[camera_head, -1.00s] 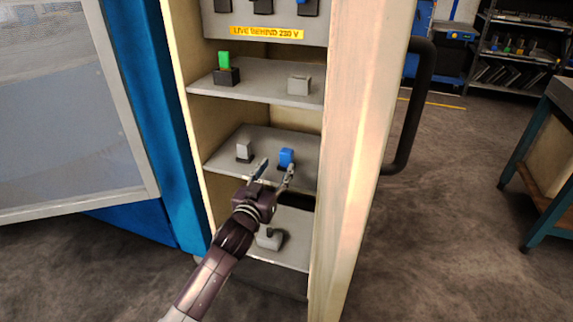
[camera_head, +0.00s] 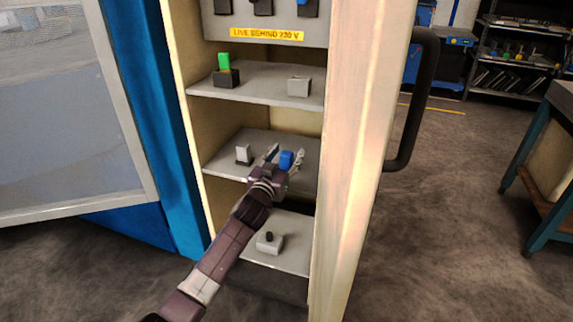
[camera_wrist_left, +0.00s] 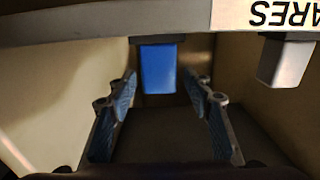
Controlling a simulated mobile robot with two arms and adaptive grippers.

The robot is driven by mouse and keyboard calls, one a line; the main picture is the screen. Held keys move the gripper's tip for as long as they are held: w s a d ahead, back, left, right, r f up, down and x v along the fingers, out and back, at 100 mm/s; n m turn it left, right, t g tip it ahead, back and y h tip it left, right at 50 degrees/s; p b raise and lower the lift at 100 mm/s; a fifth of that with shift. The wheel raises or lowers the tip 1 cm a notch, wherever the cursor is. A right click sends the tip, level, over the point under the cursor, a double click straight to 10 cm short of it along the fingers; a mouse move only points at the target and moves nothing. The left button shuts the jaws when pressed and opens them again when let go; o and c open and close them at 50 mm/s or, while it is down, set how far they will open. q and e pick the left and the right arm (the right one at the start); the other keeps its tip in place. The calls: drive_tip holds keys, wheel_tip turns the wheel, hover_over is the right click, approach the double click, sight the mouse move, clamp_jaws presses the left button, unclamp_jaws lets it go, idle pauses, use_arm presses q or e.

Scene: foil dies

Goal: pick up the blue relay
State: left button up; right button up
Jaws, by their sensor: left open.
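The blue relay (camera_head: 286,160) stands upright on the middle shelf (camera_head: 225,170) of the open cabinet. My left gripper (camera_head: 285,156) is open, with one finger on each side of the relay in the head view. In the left wrist view, where things appear upside down, the blue relay (camera_wrist_left: 158,68) is between the open fingers (camera_wrist_left: 167,86). Gaps show on both sides of it, so neither finger touches it there. The relay's foot is partly hidden by my gripper in the head view. My right gripper is in neither current view.
A pale relay (camera_head: 243,153) stands left of the blue one. A green relay (camera_head: 224,62) on a black base and a grey block (camera_head: 299,87) are on the shelf above. A grey box (camera_head: 269,243) sits below. The cabinet's side (camera_head: 350,150) stands close on the right.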

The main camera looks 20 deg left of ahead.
use_arm(q)
clamp_jaws()
drive_tip(key=shift+r, duration=0.2)
